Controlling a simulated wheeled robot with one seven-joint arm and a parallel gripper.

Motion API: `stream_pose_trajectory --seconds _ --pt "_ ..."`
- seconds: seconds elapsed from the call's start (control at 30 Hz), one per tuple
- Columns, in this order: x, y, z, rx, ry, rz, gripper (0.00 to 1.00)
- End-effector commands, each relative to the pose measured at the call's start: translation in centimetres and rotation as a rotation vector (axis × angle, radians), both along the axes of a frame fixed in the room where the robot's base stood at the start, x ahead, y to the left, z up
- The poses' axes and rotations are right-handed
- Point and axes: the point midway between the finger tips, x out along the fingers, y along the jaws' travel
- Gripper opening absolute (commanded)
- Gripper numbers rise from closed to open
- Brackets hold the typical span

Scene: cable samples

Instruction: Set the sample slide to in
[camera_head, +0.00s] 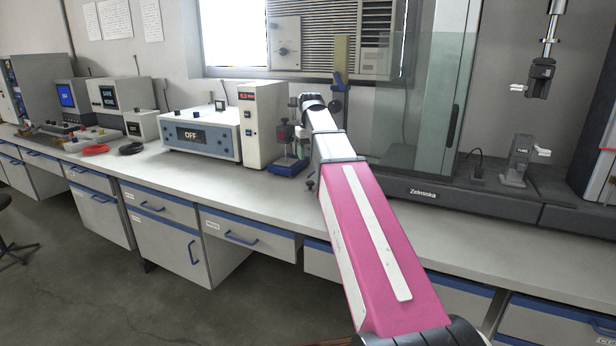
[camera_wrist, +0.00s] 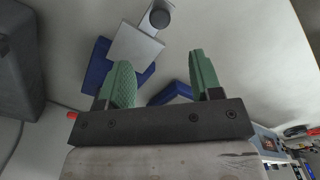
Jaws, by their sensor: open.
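A small bench device with a blue base (camera_head: 289,167) and a dark upper part stands just left of my arm in the head view. In the wrist view, a light grey metal plate (camera_wrist: 136,43) with a dark-topped round knob (camera_wrist: 159,17) lies by blue parts (camera_wrist: 172,92). This may be the sample slide; I cannot tell for sure, nor whether it is in or out. My gripper (camera_wrist: 159,60) has green fingers spread apart with nothing between them. The plate and blue parts show beyond the fingertips. My gripper is hidden behind my arm in the head view.
A tall cream unit with a red display (camera_head: 262,125) stands left of the device. A box reading OFF (camera_head: 200,137) is further left. A glass-screened machine (camera_head: 425,100) stands right of my arm. The front bench strip (camera_head: 240,193) is mostly clear.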

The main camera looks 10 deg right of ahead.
Motion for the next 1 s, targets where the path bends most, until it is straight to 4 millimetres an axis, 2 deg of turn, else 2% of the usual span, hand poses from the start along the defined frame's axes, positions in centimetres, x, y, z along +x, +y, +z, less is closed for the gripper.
stream_pose_trajectory --seconds 0.17,0.6,0.8,1.0 --pt "-0.1 0.0 -1.8 0.000 0.002 0.000 0.59" --pt "-0.1 0.0 -8.6 0.000 0.002 0.000 0.59" --pt "0.0 0.0 -10.2 0.000 0.000 0.000 0.59" --pt "0.0 0.0 -10.7 0.000 0.000 0.000 0.59"
